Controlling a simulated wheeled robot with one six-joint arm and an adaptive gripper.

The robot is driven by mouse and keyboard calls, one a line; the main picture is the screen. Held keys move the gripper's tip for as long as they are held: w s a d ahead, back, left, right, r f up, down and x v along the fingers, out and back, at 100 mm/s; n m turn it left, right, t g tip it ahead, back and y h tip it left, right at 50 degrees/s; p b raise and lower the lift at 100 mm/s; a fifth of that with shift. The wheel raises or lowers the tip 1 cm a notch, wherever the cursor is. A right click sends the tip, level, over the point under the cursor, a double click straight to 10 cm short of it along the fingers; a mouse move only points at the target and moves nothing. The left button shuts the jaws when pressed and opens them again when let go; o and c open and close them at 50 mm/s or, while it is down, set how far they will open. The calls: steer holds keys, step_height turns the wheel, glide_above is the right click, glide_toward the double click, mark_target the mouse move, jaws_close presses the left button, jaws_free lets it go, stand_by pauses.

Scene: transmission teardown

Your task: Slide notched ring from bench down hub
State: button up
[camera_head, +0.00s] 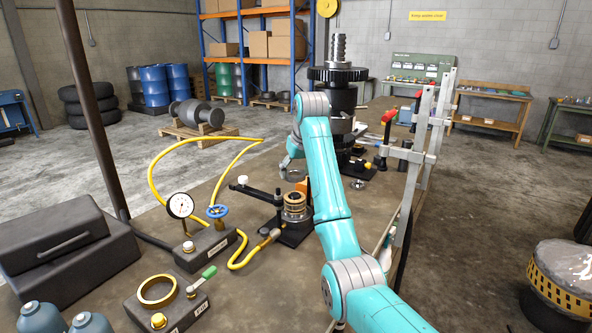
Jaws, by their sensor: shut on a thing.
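My gripper (292,167) shows small and partly hidden behind my teal arm, a little above the hub. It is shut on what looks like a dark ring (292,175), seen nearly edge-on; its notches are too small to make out. The hub (293,204) is a short upright stack with brass-coloured bands on a dark base, standing on the bench (215,190). The ring appears above the top of the hub; I cannot tell whether they touch or how well they line up.
A black lever arm (258,193) stands left of the hub. A gauge (180,205), a blue valve wheel (217,211) and a yellow hose (241,255) lie further left. A brass ring (157,291) sits on a front block. A tall geared shaft (339,75) stands behind; grey clamps (421,130) line the right edge.

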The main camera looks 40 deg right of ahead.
mark_target(295, 193)
steer(key=shift+f, duration=3)
steer(key=o, duration=1.5)
steer(key=shift+f, duration=0.1)
